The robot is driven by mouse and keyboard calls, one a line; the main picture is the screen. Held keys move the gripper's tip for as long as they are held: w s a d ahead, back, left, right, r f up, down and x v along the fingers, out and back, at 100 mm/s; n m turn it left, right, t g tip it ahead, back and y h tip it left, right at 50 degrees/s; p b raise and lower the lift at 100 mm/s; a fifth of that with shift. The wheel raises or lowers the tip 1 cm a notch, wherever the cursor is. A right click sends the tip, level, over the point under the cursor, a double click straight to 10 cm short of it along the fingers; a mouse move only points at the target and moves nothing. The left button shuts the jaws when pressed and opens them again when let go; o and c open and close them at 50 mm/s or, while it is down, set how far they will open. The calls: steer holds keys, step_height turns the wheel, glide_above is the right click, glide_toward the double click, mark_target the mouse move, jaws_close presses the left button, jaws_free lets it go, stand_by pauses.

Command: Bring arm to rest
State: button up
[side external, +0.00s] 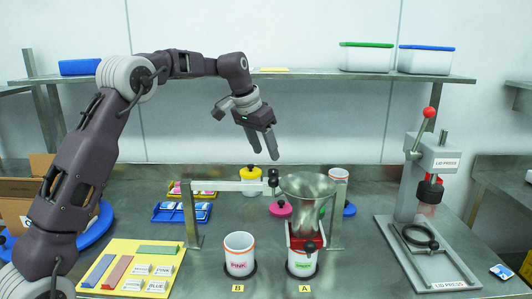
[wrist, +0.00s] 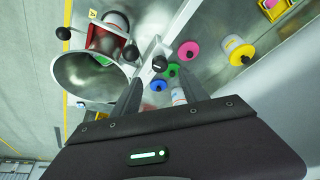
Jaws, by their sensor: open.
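My gripper (side external: 264,156) hangs in the air above the back of the bench, its two fingers apart and pointing down. It holds nothing. In the wrist view its fingers (wrist: 158,92) show with a gap between them. Below and to the right of it stands the metal dosing hopper and drum (side external: 308,188) on its frame (side external: 194,215). A white cup (side external: 302,262) stands under the drum at mark A. Another white cup (side external: 239,254) with a pink label stands at mark B. The hopper's open mouth (wrist: 88,80) shows at the left of the wrist view.
A lid press (side external: 430,200) stands at the right. Coloured lids, including a pink one (side external: 280,209), and a yellow-lidded jar (side external: 250,174) lie behind the frame. A yellow board (side external: 132,266) with coloured blocks is at front left. A shelf (side external: 300,75) with bins runs behind the arm.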

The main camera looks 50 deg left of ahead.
steer(key=s+d+r, duration=0.4)
steer(key=s+d, duration=0.2)
steer(key=s, duration=0.4)
steer(key=s+d+r, duration=0.3)
steer(key=s+d, duration=0.2)
steer(key=s, duration=0.5)
steer(key=s+d+f, duration=0.2)
steer(key=s+f, duration=0.2)
steer(key=s, duration=0.5)
steer(key=s+d+f+t, duration=0.1)
steer(key=s+f, duration=0.2)
steer(key=s, duration=0.7)
steer(key=shift+s+d+f, duration=0.3)
steer(key=shift+d+f, duration=0.05)
steer(key=shift+f, duration=0.05)
